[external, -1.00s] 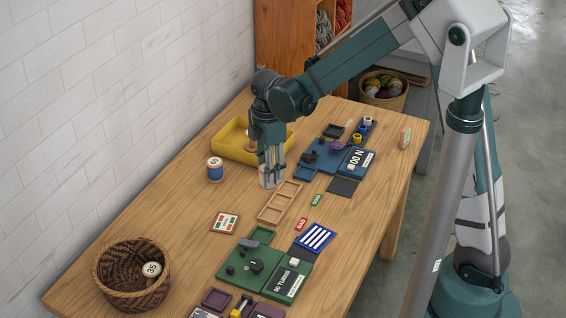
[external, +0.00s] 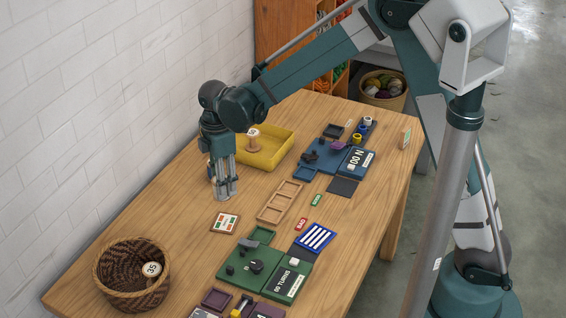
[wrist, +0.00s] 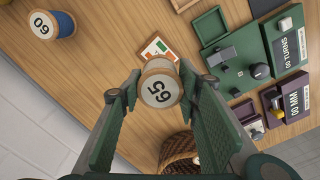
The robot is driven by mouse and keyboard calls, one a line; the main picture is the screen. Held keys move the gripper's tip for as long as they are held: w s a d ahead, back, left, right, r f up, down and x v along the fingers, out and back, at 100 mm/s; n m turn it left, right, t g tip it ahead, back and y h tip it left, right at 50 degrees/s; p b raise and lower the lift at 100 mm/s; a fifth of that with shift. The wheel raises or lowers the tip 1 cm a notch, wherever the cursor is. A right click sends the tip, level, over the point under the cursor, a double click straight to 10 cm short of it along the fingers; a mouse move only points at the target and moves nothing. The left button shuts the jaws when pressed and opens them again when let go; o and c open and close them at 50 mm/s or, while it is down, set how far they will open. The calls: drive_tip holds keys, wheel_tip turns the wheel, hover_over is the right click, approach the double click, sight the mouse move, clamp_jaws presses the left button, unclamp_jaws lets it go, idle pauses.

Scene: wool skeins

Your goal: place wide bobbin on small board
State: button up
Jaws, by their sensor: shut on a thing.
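My gripper (external: 225,190) is shut on a pale bobbin (wrist: 160,90) with wooden rims and a numbered round top, gripped from both sides in the wrist view. In the external view it is over the left part of the table, and the fingers mostly hide the bobbin. I cannot tell whether the bobbin touches the table. Three boards with labels are in view: a green board (external: 237,264) marked TURNS, a blue board (external: 324,156) marked N, and a purple board (wrist: 270,100) marked MM. I cannot tell which one is the small board.
A blue bobbin (wrist: 58,24) stands close by at the table's left side. A yellow tray (external: 283,150) holds another bobbin (external: 253,140). A woven basket (external: 105,262) holds a bobbin marked 35.

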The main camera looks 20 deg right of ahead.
drive_tip(key=shift+f+b, duration=0.4)
drive_tip(key=shift+f, duration=2.75)
drive_tip(key=shift+f, duration=1.9)
drive_tip(key=shift+f+b, duration=0.2)
drive_tip(key=shift+b, duration=0.2)
drive_tip(key=o, duration=0.9)
drive_tip(key=shift+c, duration=0.2)
drive_tip(key=shift+r, duration=0.15)
wheel_tip(320, 180, up, 12)
drive_tip(key=shift+r+p, duration=0.1)
drive_tip(key=shift+p, duration=0.8)
